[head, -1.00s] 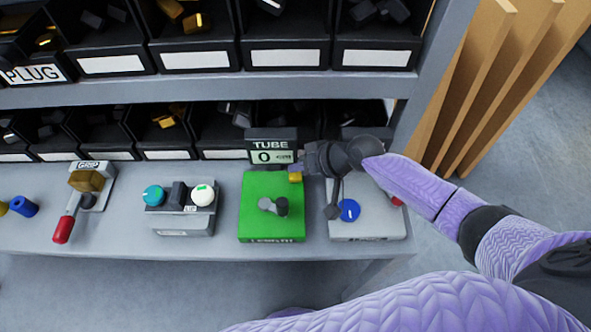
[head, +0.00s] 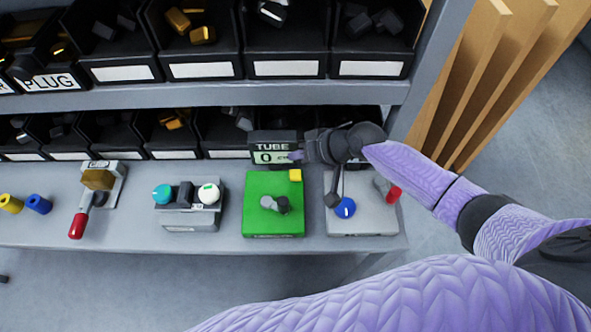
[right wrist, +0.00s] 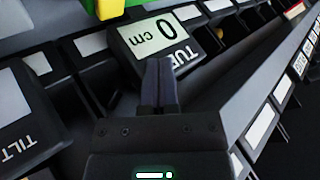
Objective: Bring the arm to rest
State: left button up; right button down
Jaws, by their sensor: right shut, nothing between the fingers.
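My right arm comes in from the right in the head view, and its gripper (head: 297,155) is at the front of the TUBE display (head: 271,142). In the right wrist view the gripper (right wrist: 160,65) is shut and empty, with its fingertips over or close to the display (right wrist: 150,45), which reads 0 cm. I cannot tell whether they touch it. The green block (head: 258,220), with a grey knob piece and a small yellow block (head: 295,175), is just below the gripper. My left gripper is not in view.
On the bench (head: 130,222) stand a grey base with a blue button (head: 344,208) and red handle (head: 394,192), a box with teal and white knobs (head: 190,208), and a red-handled lever (head: 78,222). Bins (head: 205,60) line the shelves behind. Brown boards (head: 490,80) lean at right.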

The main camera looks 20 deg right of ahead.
aim_at(285, 198)
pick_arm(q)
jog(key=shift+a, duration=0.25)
